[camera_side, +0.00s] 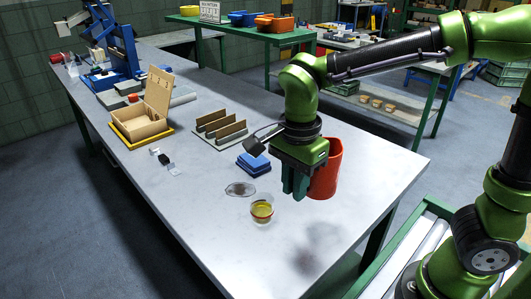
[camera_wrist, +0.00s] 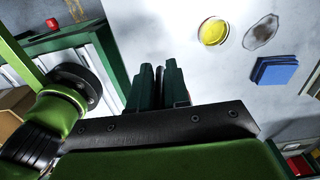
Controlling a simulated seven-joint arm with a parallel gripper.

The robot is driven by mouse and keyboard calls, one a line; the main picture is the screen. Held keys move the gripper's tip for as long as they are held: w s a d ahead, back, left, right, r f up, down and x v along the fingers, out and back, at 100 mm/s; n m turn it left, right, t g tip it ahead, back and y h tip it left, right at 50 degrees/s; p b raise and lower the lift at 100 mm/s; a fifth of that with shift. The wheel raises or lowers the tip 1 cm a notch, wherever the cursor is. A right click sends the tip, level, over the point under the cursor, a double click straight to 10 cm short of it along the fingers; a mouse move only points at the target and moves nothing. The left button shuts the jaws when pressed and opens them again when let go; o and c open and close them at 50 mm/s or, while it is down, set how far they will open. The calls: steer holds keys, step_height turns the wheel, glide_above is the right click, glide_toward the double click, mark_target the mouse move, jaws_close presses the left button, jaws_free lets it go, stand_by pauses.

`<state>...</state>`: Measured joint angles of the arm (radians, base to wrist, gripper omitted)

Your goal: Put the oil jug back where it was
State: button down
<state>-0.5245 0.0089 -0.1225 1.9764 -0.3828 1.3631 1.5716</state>
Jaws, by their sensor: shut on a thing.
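The red oil jug (camera_side: 328,172) is held up at my gripper (camera_side: 294,193) above the right part of the table in the side view. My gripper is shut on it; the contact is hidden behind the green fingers. In the wrist view my gripper (camera_wrist: 161,76) shows as two close green fingers, with only a sliver of red beside them. A clear bowl of yellow oil (camera_side: 262,211) stands on the table, left of and nearer than the gripper; it also shows in the wrist view (camera_wrist: 213,32). A shadow lies on the table below the jug.
A flat grey, irregular patch or dish (camera_side: 240,189) and a blue stack (camera_side: 253,165) lie near the bowl. A divided rack (camera_side: 218,131) and an open wooden box (camera_side: 147,112) stand farther left. The table's front right part is clear.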

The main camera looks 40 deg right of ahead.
step_height(320, 180, down, 11)
steer(key=shift+f, duration=0.2)
stand_by(0.5)
steer(key=shift+f, duration=0.1)
steer(key=c, duration=1.1)
jaws_free()
